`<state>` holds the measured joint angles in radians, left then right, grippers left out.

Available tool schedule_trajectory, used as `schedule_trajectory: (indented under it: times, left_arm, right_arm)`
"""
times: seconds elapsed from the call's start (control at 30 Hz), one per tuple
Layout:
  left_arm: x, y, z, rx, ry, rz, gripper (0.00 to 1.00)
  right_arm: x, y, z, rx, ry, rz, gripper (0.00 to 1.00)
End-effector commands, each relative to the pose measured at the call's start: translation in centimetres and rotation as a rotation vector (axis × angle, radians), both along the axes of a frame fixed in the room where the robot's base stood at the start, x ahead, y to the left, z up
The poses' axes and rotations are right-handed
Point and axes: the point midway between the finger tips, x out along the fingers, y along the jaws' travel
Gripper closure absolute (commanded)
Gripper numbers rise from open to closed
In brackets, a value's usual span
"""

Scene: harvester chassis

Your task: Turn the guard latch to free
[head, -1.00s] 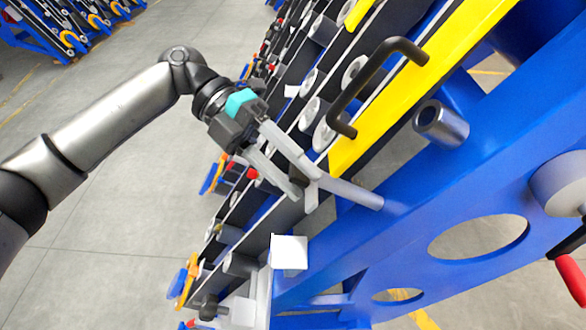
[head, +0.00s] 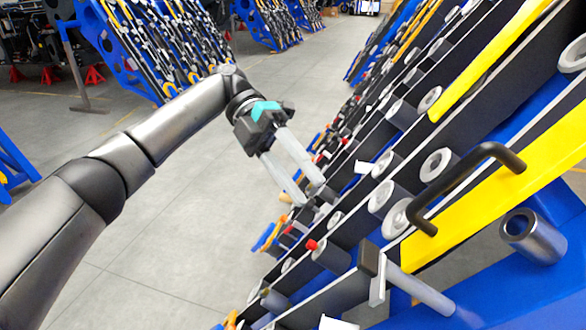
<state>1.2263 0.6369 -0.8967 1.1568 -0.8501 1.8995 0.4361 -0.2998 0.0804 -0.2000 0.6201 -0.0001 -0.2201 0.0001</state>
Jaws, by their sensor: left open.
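A yellow guard (head: 497,211) with a black bar handle (head: 462,178) lies along the blue frame at right. By its lower left end is what looks like the guard latch: a dark block with a light plate (head: 378,284) and a grey rod (head: 425,292) running to the lower right. I cannot tell from this view whether it is locked or free. My left gripper (head: 311,192) is open and empty, up and left of the latch in the picture and apart from it. Its light fingers overlap the edge of the roller rows. My right gripper is not in view.
A metal tube (head: 533,237) sticks out of the blue frame (head: 510,290) right of the latch. Dark bars with grey rollers (head: 437,164) fill the slope behind the gripper. Grey floor (head: 190,215) is clear at left. More blue racks stand far back.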

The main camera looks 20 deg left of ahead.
Motion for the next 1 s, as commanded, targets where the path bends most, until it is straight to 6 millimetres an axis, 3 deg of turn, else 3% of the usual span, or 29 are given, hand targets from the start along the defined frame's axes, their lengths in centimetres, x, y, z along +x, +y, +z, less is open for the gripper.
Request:
schedule_trajectory:
  times: [0.3,0.67,0.77,1.0]
  left_arm:
    - [0.8,1.2,0.8,0.0,0.0,-0.001,0.55]
    - [0.9,1.0,0.7,-0.009,0.0,0.002,0.55]
    - [1.0,-0.5,0.3,-0.057,-0.004,0.021,0.55]
    - [2.2,-8.2,-0.2,-0.359,0.007,0.193,0.55]
  right_arm:
    - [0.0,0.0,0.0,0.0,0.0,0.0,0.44]
    - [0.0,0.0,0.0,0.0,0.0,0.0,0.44]
    - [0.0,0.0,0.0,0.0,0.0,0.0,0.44]
    - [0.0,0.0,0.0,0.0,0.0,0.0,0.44]
